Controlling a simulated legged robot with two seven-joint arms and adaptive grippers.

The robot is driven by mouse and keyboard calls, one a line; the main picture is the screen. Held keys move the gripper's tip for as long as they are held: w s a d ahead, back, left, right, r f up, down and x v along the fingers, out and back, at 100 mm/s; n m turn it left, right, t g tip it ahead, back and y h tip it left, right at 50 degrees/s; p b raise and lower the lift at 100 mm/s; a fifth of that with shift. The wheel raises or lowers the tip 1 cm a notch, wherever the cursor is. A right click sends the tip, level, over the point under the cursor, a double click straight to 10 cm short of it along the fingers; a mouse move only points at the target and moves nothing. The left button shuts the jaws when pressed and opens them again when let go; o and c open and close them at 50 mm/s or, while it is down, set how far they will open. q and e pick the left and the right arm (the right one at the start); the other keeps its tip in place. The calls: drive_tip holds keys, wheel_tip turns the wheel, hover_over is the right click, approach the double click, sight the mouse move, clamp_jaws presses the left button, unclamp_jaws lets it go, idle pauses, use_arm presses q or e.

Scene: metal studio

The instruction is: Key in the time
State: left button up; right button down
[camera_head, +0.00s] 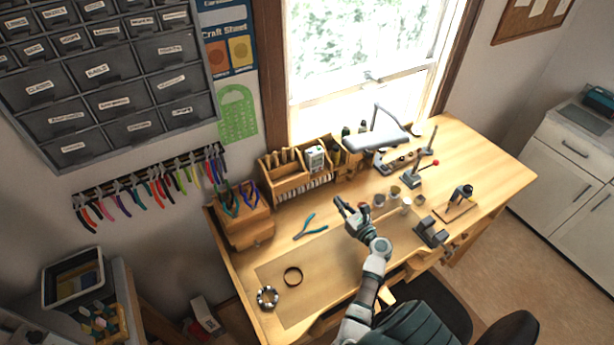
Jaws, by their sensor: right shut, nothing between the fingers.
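A small pale device with a dark display (315,158), which looks like a timer, stands upright at the wooden organizer (287,186) at the back of the workbench. Its digits and keys are too small to read. My right gripper (347,207) is shut and empty above the middle of the bench. It is in front of the device, lower and to the right in the picture, and apart from it. My left gripper is not in view.
Blue-handled pliers (310,228) lie left of my right gripper. Small cups (394,192), a lamp (385,137) and a dark metal tool (431,233) are to the right. The front middle is mostly clear.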

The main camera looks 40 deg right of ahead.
drive_tip(key=b, duration=0.7)
approach(315, 172)
drive_tip(key=w, duration=0.6)
drive_tip(key=shift+w+r, duration=0.1)
drive_tip(key=shift+w, duration=0.2)
drive_tip(key=shift+w+d, duration=0.1)
drive_tip(key=shift+w, duration=0.15)
drive_tip(key=shift+w+d, duration=0.1)
drive_tip(key=shift+d, duration=0.05)
drive_tip(key=shift+r, duration=0.1)
